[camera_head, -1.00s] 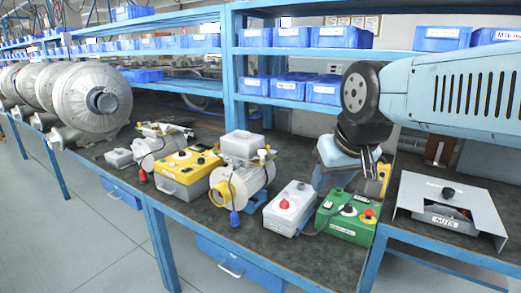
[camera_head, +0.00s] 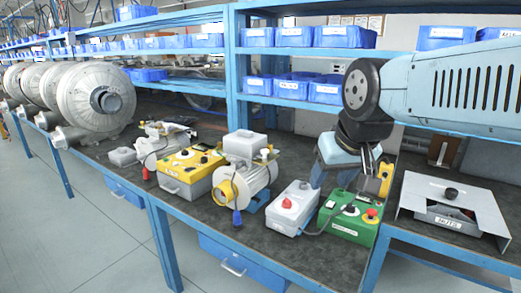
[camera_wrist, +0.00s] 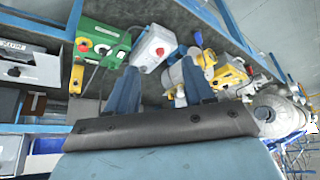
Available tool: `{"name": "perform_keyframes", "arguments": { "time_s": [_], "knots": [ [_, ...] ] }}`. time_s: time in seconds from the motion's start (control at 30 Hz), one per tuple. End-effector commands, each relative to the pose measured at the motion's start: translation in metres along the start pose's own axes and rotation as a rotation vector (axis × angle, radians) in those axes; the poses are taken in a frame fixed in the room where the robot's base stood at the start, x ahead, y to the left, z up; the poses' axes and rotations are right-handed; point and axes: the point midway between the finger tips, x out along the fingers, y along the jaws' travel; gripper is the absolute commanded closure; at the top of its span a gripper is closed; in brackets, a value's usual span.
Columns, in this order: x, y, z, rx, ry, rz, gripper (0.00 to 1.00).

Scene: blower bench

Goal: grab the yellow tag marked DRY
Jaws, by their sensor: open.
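A small yellow piece (camera_head: 386,180) stands at the back of the bench, behind the green control box (camera_head: 348,218). It may be the tag, but I cannot read any marking on it. In the wrist view a yellow piece (camera_wrist: 76,80) shows at the left, beside the green box (camera_wrist: 103,42). My gripper (camera_head: 343,176) hangs above the bench just behind the green box, left of the yellow piece and apart from it. In the wrist view my gripper's (camera_wrist: 160,68) two blue fingers are spread with nothing held between them.
A grey box with a red button (camera_head: 292,208) stands left of the green box. A yellow control box (camera_head: 190,172) and a blower motor with a yellow ring (camera_head: 242,185) are farther left. A grey cover marked NUTS (camera_head: 455,200) is at right. Shelves with blue bins (camera_head: 343,37) rise behind.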

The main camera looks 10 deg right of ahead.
Motion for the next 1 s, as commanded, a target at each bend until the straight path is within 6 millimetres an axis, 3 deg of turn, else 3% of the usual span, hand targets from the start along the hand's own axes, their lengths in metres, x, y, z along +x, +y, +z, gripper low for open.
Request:
{"name": "perform_keyframes", "arguments": {
  "time_s": [0.17, 0.47, 0.73, 1.0],
  "knots": [
    [0.012, -0.011, -0.021, 0.123, -0.064, -0.061, 0.48],
    [0.044, -0.036, -0.078, 0.447, -0.210, -0.217, 0.48],
    [0.083, -0.048, -0.136, 0.749, -0.339, -0.355, 0.48],
    [0.130, -0.049, -0.196, 1.059, -0.463, -0.495, 0.48]
  ]
}}
